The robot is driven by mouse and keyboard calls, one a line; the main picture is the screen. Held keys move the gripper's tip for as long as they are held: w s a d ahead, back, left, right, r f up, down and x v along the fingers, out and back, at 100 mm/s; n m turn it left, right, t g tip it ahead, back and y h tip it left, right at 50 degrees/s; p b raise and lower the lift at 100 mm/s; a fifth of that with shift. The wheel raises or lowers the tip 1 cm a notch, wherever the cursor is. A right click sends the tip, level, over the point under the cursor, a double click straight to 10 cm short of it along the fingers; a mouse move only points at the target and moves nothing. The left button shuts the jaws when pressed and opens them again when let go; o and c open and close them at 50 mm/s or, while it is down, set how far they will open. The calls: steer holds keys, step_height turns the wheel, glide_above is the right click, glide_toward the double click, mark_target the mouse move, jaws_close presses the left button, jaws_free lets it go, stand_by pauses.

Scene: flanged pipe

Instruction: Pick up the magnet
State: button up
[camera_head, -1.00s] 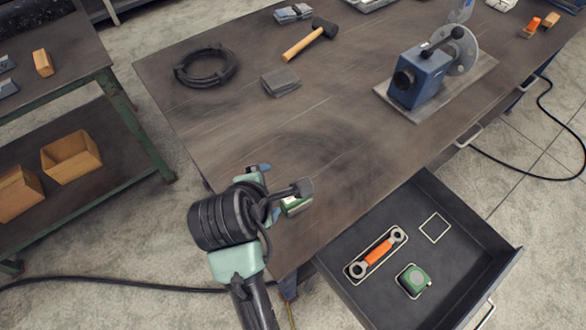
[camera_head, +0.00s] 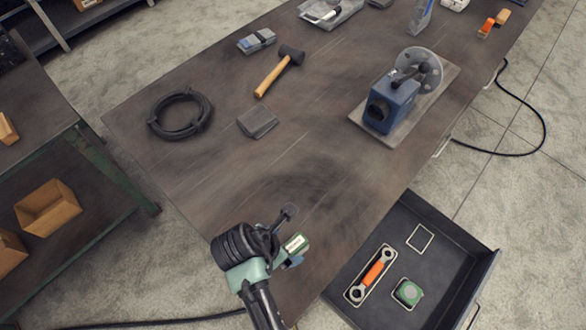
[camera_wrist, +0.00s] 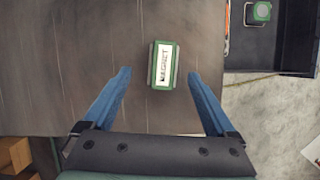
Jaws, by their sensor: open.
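The magnet (camera_wrist: 163,65) is a small green block with a white label reading "MAGNET". It lies on the dark workbench (camera_wrist: 70,60) near its front edge. In the head view the magnet (camera_head: 296,243) shows just right of my wrist. My gripper (camera_wrist: 159,76) is open, with its two blue fingers apart, one on each side of the magnet's near end in the wrist view. The fingers do not appear to touch it; their height above the bench is hard to tell. In the head view my gripper (camera_head: 287,262) is mostly hidden by the wrist.
An open drawer (camera_head: 450,285) at the bench's right front holds an orange-handled wrench (camera_head: 373,273) and a green item (camera_head: 408,292). A blue vise (camera_head: 391,103) with a flange, a hammer (camera_head: 272,78), a cable coil (camera_head: 181,114) and a grey pad (camera_head: 257,122) stand farther back.

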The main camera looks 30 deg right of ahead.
mark_target(292, 246)
steer(key=shift+s+p+x, duration=0.15)
steer(key=shift+p+x, duration=0.05)
steer(key=shift+x, duration=1.25)
steer(key=shift+s+p+x, duration=0.15)
steer(key=shift+x, duration=1.25)
steer(key=shift+d, duration=0.1)
jaws_close()
